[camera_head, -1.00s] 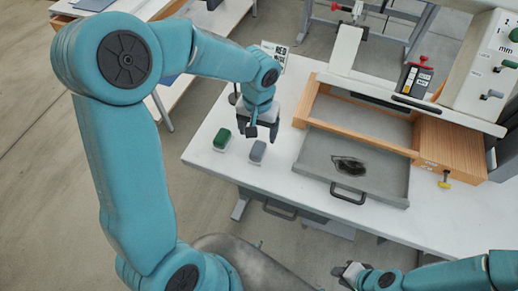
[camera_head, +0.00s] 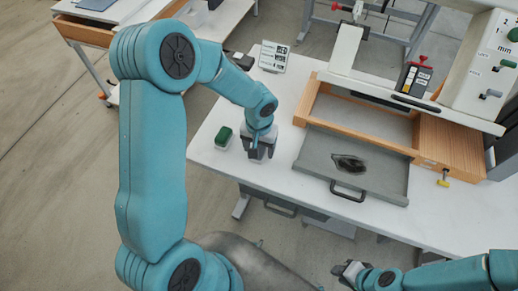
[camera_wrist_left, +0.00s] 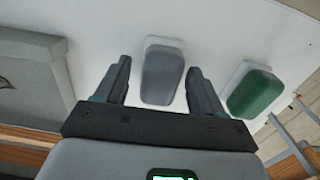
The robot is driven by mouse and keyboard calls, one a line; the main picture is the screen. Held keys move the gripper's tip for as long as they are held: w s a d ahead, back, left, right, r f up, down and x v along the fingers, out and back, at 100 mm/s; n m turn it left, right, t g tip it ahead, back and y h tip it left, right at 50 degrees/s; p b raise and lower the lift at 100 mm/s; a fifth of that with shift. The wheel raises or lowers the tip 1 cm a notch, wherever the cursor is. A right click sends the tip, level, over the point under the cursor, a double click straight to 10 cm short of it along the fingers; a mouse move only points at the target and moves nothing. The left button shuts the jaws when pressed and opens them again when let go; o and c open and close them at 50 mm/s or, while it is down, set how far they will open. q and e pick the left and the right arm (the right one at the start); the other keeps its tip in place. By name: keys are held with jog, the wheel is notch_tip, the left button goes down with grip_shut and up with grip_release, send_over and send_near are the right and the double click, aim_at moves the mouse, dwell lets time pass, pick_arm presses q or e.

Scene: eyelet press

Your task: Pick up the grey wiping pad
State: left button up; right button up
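The grey wiping pad (camera_wrist_left: 162,72) lies on the white table between the two fingers of my left gripper (camera_wrist_left: 160,85) in the left wrist view. The fingers are spread, with a gap visible on each side of the pad. In the head view my left gripper (camera_head: 260,150) is right over the pad and hides most of it. A green pad (camera_head: 223,138) lies just to the left of it; it also shows in the left wrist view (camera_wrist_left: 255,92). My right gripper (camera_head: 347,271) is at the bottom of the head view, away from the table; its opening is unclear.
A grey drawer tray (camera_head: 375,180) with a dark smudge and a black handle stands to the right of my left gripper, in front of a wooden frame (camera_head: 408,150). A sign card (camera_head: 273,57) stands behind. The press (camera_head: 485,70) is at the upper right.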

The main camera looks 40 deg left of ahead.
aim_at(259, 147)
pick_arm(q)
jog(key=c, duration=0.8)
notch_tip(259, 147, up, 20)
